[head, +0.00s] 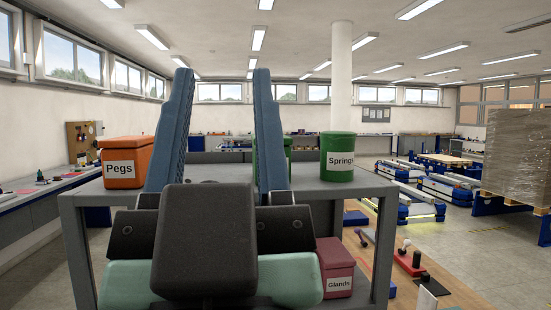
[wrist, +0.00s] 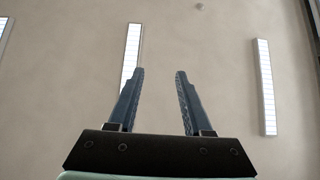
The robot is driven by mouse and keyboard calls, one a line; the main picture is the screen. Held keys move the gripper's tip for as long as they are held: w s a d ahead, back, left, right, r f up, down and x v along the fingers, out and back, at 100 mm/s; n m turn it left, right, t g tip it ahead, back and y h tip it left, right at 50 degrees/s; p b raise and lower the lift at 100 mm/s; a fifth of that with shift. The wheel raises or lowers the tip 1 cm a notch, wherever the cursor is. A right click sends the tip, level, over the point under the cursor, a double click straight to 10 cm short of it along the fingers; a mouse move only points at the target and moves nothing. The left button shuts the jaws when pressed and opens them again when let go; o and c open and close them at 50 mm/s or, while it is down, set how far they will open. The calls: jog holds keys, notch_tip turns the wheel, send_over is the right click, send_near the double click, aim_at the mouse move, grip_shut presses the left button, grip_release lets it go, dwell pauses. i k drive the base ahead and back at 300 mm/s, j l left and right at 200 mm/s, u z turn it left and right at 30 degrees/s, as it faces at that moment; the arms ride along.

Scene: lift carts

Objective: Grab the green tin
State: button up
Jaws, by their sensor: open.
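A green round tin labelled "Springs" (head: 338,160) stands upright on top of the grey cart (head: 330,192), at its right side in the head view. A second green container (head: 288,143) stands left of it, mostly hidden behind my gripper's right finger, so its shape and label are unclear. My gripper (head: 222,75) is open, its two blue fingers pointing up in front of the cart. In the wrist view my gripper (wrist: 160,72) has nothing between its fingers. Neither green container shows there, only ceiling and lamps.
An orange box labelled "Pegs" (head: 124,158) stands at the cart top's left end. A red box labelled "Glands" (head: 336,265) sits on a lower shelf at the right. A workbench (head: 45,195) runs along the left wall. A tall stack (head: 520,150) stands at the right.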

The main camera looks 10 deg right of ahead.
aim_at(336, 147)
jog(key=i+l+u, duration=0.2)
jog(key=l, duration=0.2)
jog(key=l+u, duration=0.25)
jog(key=l, duration=0.15)
jog(key=i+l+u, duration=0.2)
jog(key=l, duration=0.25)
jog(key=k, duration=0.05)
